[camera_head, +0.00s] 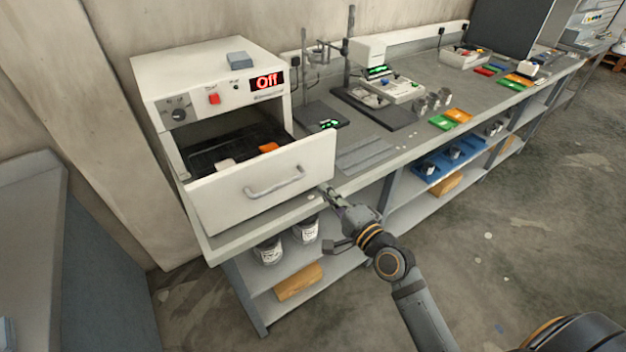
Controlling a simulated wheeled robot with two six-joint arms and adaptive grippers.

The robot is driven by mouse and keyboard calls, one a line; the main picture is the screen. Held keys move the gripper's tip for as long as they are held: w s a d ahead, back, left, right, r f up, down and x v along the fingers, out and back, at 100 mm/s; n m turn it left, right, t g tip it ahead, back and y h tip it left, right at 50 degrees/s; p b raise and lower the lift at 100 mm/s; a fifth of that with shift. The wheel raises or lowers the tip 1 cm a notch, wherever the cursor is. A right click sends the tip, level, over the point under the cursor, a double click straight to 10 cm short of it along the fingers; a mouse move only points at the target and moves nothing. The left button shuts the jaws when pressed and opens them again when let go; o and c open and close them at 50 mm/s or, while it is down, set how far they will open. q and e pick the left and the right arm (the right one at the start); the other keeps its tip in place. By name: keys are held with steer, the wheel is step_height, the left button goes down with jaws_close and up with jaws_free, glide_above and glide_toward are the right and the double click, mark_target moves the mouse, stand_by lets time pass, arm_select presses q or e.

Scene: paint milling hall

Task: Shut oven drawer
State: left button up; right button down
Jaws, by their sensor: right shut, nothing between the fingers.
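The white oven (205,75) stands at the left end of the grey bench, and its display reads "Off". Its drawer (225,199) is pulled out toward me, with a curved grey handle (274,182) on the front panel. My right gripper (327,191) is shut and empty, at the right end of the drawer front. I cannot tell whether its tip touches the panel. My left gripper is not in view.
The bench (420,140) carries a stand, a scale-like device (388,88) and green and orange trays to the right of the oven. Paint cans (268,250) and a wooden block (299,281) sit on the shelf below. The floor at right is mostly free.

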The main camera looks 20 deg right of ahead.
mark_target(306, 170)
steer(key=x, duration=0.5)
steer(key=shift+w+p, duration=0.3)
steer(key=shift+w, duration=0.05)
steer(key=shift+w+a, duration=0.2)
steer(key=shift+w, duration=0.15)
steer(key=shift+w, duration=0.1)
